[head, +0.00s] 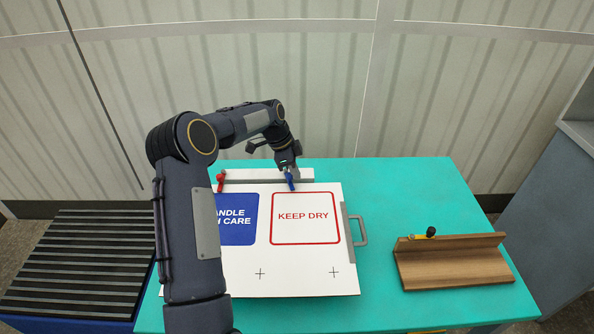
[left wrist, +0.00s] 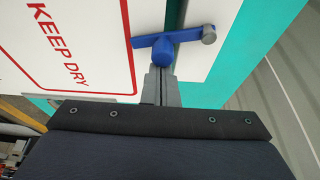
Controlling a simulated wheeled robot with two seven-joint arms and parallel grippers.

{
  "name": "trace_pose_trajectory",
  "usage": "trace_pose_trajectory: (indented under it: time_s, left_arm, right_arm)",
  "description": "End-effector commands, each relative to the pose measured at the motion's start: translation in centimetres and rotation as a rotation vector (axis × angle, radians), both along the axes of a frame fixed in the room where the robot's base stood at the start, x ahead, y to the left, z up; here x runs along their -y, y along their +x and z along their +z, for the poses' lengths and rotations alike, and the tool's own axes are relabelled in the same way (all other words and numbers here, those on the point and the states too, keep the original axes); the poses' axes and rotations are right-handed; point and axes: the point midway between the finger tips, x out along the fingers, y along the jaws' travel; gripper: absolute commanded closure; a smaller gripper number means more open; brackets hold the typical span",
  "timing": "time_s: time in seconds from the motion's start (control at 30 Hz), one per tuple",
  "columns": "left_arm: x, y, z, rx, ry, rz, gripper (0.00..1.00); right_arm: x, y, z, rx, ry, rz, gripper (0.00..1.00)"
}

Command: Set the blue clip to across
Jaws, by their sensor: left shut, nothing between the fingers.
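The blue clip (head: 291,181) sits on the grey bar (head: 260,181) along the far edge of the white board. In the left wrist view the blue clip (left wrist: 153,41) lies crosswise over the bar. One end reaches over the white panel, and the other carries a round grey knob (left wrist: 209,35). My left gripper (head: 289,167) is shut and empty, with its fingertips (left wrist: 161,72) right by the blue round hub of the clip. I cannot tell whether they touch it. My right gripper is not in view.
A red clip (head: 220,181) sits farther left on the same bar. The white board (head: 300,280) has printed labels and a grey handle (head: 360,230) on its right. A wooden stand (head: 452,262) with a yellow-and-black item stands at the right of the turquoise table (head: 410,190). A slatted rack (head: 80,265) is at left.

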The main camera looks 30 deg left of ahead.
Motion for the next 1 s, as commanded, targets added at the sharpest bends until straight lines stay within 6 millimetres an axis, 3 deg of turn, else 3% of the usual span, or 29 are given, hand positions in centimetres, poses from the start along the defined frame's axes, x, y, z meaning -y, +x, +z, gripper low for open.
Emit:
trace_pose_trajectory:
  time_s: [0.87,1.0]
  left_arm:
    - [-1.3,1.1,0.0,0.000,0.000,0.004,1.00]
    - [-1.6,1.0,1.0,0.004,0.002,0.006,1.00]
  right_arm:
    - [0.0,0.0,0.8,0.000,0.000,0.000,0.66]
    - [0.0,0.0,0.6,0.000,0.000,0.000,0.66]
